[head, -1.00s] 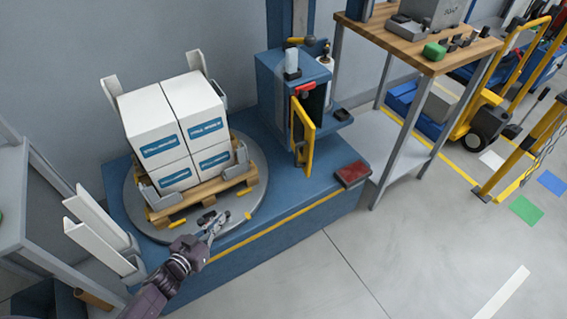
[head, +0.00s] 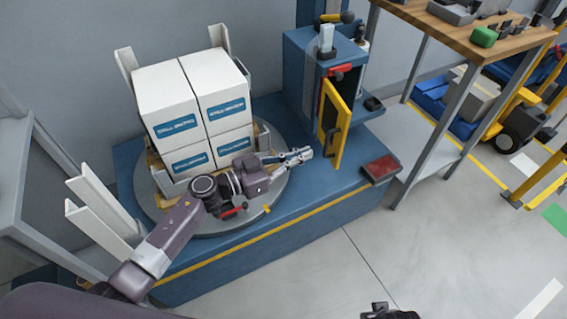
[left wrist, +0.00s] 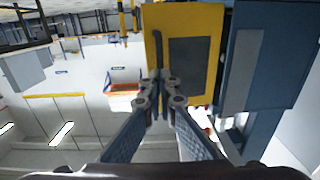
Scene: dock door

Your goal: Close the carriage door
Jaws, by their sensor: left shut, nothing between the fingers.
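The yellow carriage door (head: 335,122) stands open on the front of the blue carriage column (head: 300,75), swung out toward the front. It also shows in the left wrist view (left wrist: 205,25), with a dark window panel and a dark handle. My left gripper (head: 306,153) is shut and empty, just left of the door and near its lower part. In the left wrist view the left gripper's fingertips (left wrist: 160,82) appear in front of the door's handle edge; I cannot tell whether they touch. Part of my right gripper (head: 388,314) shows at the bottom edge; its fingers are not clear.
Stacked white boxes (head: 165,95) stand on a pallet on the round turntable (head: 275,205), behind my left arm. A red pad (head: 380,170) lies at the blue base's right end. A wooden-topped workbench (head: 455,40) stands right. The floor in front is clear.

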